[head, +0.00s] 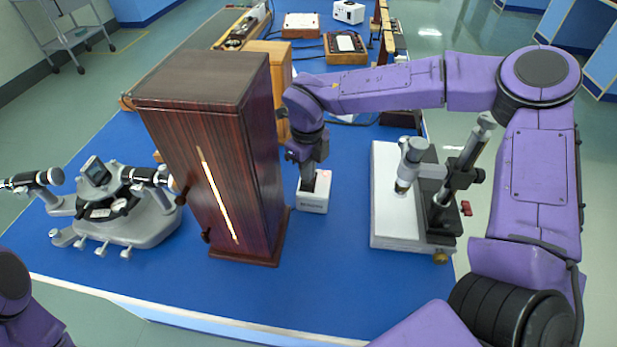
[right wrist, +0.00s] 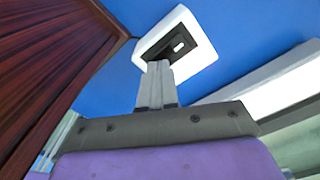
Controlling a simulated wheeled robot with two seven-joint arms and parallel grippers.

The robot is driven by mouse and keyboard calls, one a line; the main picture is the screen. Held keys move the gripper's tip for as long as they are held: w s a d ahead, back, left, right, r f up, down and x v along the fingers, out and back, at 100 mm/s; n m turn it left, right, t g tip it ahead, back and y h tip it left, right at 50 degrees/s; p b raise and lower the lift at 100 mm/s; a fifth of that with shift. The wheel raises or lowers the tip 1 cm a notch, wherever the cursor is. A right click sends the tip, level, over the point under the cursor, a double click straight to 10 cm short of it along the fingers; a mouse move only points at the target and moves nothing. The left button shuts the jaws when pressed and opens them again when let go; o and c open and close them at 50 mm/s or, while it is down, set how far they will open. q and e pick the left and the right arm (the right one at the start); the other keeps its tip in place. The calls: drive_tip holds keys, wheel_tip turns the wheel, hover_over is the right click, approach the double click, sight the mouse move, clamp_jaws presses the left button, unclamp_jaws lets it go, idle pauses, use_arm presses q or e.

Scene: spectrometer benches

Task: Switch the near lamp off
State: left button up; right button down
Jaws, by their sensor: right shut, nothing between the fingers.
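A tall dark wooden lamp housing (head: 214,150) stands on the blue bench, with a bright lit slit (head: 217,195) down its front. A small white switch box (head: 312,206) with dark lettering sits just right of its foot. In the right wrist view the white box (right wrist: 202,38) has a dark recessed panel with a small pale mark (right wrist: 179,46) on top. My right gripper (head: 308,184) points down over the box, its fingers (right wrist: 157,68) shut and empty. The tips are at the panel's near edge; I cannot tell if they touch. My left gripper is out of view.
A grey spectrometer (head: 135,222) stands left of the housing. A microscope-like instrument on a white base (head: 391,228) stands to the right. A lighter wooden box (head: 272,58) is close behind the housing. The blue bench front (head: 330,285) is clear.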

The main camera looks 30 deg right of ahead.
drive_tip(key=shift+f+b, duration=0.45)
drive_tip(key=shift+f, duration=0.4)
idle(0.3)
wheel_tip(320, 180, up, 7)
drive_tip(key=p, duration=0.7)
idle(0.3)
